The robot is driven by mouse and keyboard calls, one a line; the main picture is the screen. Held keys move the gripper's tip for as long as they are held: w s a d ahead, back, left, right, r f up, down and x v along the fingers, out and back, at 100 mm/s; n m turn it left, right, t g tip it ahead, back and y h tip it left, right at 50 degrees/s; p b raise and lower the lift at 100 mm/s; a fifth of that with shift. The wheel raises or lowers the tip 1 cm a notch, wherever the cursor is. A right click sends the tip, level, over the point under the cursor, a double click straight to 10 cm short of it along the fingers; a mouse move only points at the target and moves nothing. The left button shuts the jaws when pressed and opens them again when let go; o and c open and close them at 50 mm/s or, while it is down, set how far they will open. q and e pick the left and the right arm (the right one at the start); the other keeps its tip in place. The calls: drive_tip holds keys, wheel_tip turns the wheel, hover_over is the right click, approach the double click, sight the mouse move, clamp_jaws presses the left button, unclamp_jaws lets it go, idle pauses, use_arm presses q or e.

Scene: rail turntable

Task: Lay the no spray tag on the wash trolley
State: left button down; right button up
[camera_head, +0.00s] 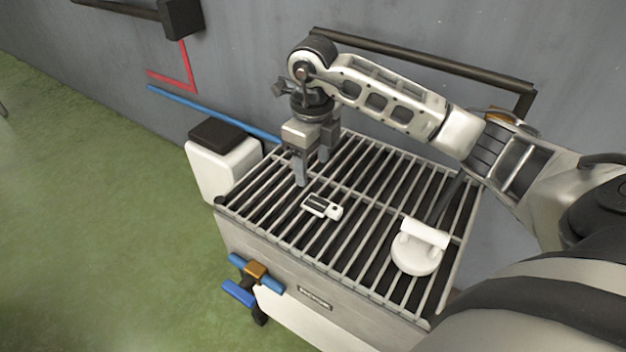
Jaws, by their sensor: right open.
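The wash trolley (262,232) looks to be the grey box-shaped unit with a slatted metal top. A small white tag with dark markings (322,207), which looks like the no spray tag, lies flat on the slats near the front left. My right gripper (313,168) is open and empty, pointing down over the slats, just behind and left of the tag. It does not touch the tag. Whether the fingertips touch the slats I cannot tell. My left gripper is out of view.
A white rounded item with a bar-shaped top (416,250) sits on the slats at the right. A white box with a dark lid (222,160) stands at the trolley's left. A blue-handled valve (255,275) sticks out in front. The grey wall is close behind.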

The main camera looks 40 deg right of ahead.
drive_tip(key=s+a+g+y, duration=0.1)
drive_tip(key=s+a+y, duration=0.4)
drive_tip(key=a, duration=0.6)
drive_tip(key=s+a+g+y, duration=0.1)
drive_tip(key=s+a+y, duration=0.1)
drive_tip(key=a+y, duration=0.65)
drive_tip(key=a+r+m+t+y, duration=0.6)
drive_tip(key=a+r+m+y, duration=0.1)
drive_tip(key=r, duration=0.1)
drive_tip(key=w+d+f+m+t+h, duration=0.1)
drive_tip(key=d+f+m+t+h, duration=0.5)
drive_tip(key=m, duration=0.6)
drive_tip(key=w+d+f+m+t+h, duration=0.1)
drive_tip(key=d+f+m+t+h, duration=0.25)
drive_tip(key=m+t+h, duration=0.65)
drive_tip(key=s+d+f+m+g, duration=0.2)
drive_tip(key=s+f+m+g, duration=0.7)
drive_tip(key=f, duration=0.3)
drive_tip(key=shift+s+d+f+m+h, duration=0.15)
drive_tip(key=shift+s+m+h, duration=0.15)
drive_tip(key=shift+s+h, duration=0.15)
